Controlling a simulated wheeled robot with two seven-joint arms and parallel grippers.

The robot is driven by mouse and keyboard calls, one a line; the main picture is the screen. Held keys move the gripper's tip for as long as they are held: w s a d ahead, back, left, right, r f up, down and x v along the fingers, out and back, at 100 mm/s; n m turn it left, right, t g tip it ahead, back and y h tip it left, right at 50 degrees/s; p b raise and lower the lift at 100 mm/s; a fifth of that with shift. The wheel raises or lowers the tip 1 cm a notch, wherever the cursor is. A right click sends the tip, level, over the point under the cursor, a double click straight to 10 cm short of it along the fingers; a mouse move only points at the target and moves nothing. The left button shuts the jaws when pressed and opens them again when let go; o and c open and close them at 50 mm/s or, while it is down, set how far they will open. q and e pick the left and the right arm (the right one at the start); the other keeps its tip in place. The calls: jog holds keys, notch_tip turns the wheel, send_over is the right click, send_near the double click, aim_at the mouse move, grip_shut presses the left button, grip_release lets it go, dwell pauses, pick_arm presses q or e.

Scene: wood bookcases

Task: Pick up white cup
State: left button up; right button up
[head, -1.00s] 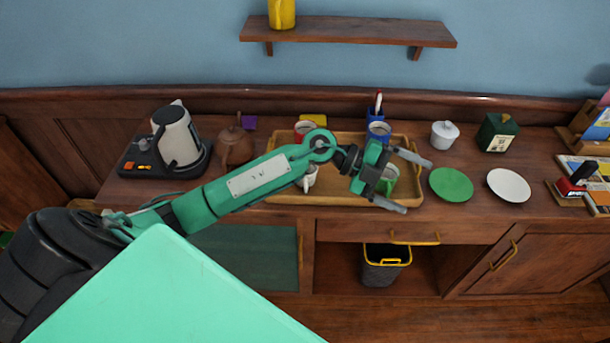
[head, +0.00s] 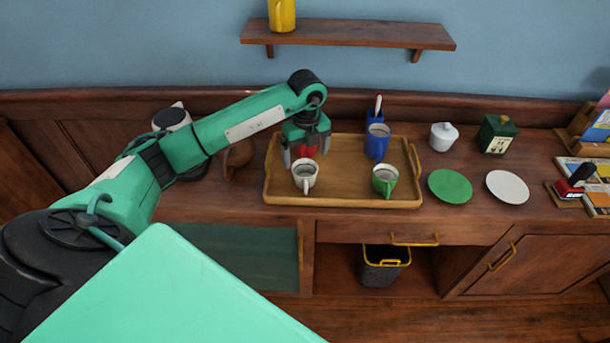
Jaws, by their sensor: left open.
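The white cup (head: 305,177) stands upright at the front left of the wooden tray (head: 340,197), its handle toward the front. My left gripper (head: 306,157) is open, fingers pointing down, just behind and above the white cup. A red cup (head: 307,151) shows partly between its fingers and is mostly hidden by the gripper. I cannot tell whether the fingers touch either cup. My right gripper is not in view.
A green cup (head: 384,180) and a blue cup (head: 377,142) stand on the tray's right side. A teapot (head: 238,157) and kettle (head: 172,120) are left, partly behind my arm. Green (head: 450,186) and white (head: 508,187) plates lie right of the tray.

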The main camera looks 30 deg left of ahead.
aim_at(306, 174)
pick_arm(q)
notch_tip(306, 174, down, 3)
jog(key=shift+f, duration=0.2)
jog(key=shift+f+p, duration=0.55)
notch_tip(306, 174, down, 4)
jog(key=shift+a+r+p, duration=0.1)
jog(key=shift+r+p, duration=0.1)
jog(key=shift+p, duration=0.4)
jog(key=shift+f, duration=0.35)
jog(key=c, duration=1.1)
jog(key=shift+c, duration=0.2)
jog(key=shift+r, duration=0.1)
